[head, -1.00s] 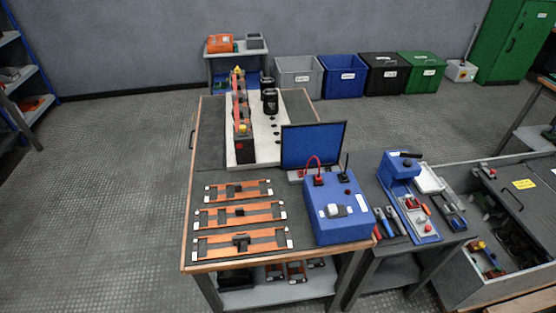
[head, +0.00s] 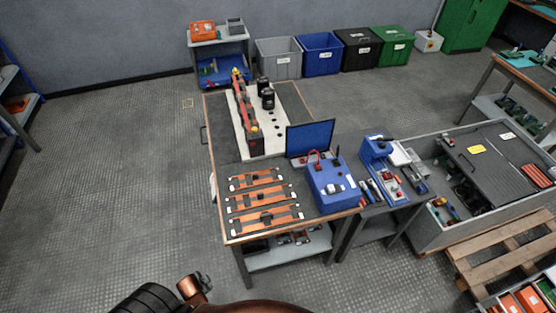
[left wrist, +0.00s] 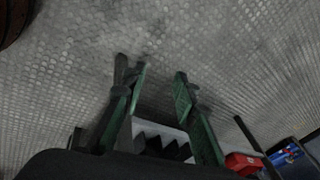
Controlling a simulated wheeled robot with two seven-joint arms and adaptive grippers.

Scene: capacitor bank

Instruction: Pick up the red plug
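A small red plug (head: 317,165) sits at the back left of the top of a blue tester box (head: 335,200), with a red lead looping up from it. It is small here, and I cannot tell how it is seated. A dark lead stands at the box's back right. My left gripper (left wrist: 156,72) shows in the left wrist view with its two green-padded fingers spread apart. My right gripper is not in view.
The box stands on a workbench (head: 236,236) with copper bars (head: 262,198) to its left and a blue screen (head: 310,138) behind. A side table with tools adjoins on the right, then a grey bin (head: 480,225) and a pallet (head: 505,245). Floor left of the bench is clear.

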